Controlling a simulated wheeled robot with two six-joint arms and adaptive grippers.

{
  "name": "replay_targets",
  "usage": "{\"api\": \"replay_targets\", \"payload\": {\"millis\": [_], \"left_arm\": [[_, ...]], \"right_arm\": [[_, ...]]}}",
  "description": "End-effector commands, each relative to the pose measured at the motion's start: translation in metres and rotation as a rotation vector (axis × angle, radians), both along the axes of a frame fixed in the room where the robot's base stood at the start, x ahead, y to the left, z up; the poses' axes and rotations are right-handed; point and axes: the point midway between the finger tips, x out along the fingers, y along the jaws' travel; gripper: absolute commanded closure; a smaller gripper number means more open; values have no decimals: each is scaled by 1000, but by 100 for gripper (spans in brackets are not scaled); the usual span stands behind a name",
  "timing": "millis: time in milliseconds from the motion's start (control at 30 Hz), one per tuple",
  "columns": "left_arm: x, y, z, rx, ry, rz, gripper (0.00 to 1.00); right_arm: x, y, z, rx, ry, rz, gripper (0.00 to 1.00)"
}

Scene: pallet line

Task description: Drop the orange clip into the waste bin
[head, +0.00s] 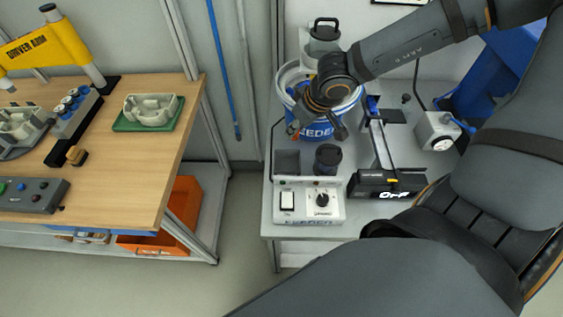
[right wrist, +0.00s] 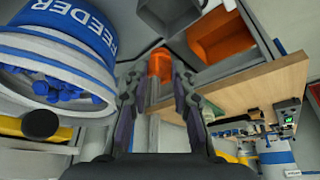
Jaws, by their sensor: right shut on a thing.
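My right gripper (right wrist: 158,88) is shut on the orange clip (right wrist: 160,64), which shows between its fingertips in the right wrist view. In the head view the right gripper (head: 299,127) hangs in front of the feeder bowl, above the bench, and a small bit of orange shows at its tip. The clip is mostly hidden there by the gripper. No container is clearly marked as the waste bin; a small grey open box (head: 287,162) stands on the feeder's front, just below the gripper. My left gripper is not in view.
The white and blue feeder bowl (right wrist: 62,45) holds blue parts. A dark cup (head: 327,158) stands beside the grey box. An orange crate (head: 186,201) sits under the wooden table (head: 150,170) at left. A floor gap separates table and bench.

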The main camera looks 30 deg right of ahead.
Motion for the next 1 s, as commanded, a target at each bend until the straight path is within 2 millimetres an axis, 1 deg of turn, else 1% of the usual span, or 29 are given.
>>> {"api": "replay_targets", "payload": {"millis": [67, 167, 267, 500, 600, 867, 900, 1000], "left_arm": [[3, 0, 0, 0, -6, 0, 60], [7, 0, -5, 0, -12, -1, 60], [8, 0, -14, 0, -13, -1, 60], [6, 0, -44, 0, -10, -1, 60], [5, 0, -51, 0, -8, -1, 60], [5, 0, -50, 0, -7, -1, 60], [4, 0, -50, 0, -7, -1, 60], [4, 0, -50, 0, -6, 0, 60]], "right_arm": [[0, 0, 0, 0, 0, 0, 89], [0, 0, -7, 0, 0, 0, 89], [0, 0, -18, 0, 0, 0, 89], [0, 0, -51, 1, -1, -1, 89], [0, 0, -59, 1, -2, -1, 89], [0, 0, -59, 1, -2, -1, 89], [0, 0, -59, 1, -2, -1, 74], [0, 0, -59, 1, -2, -1, 61]]}}
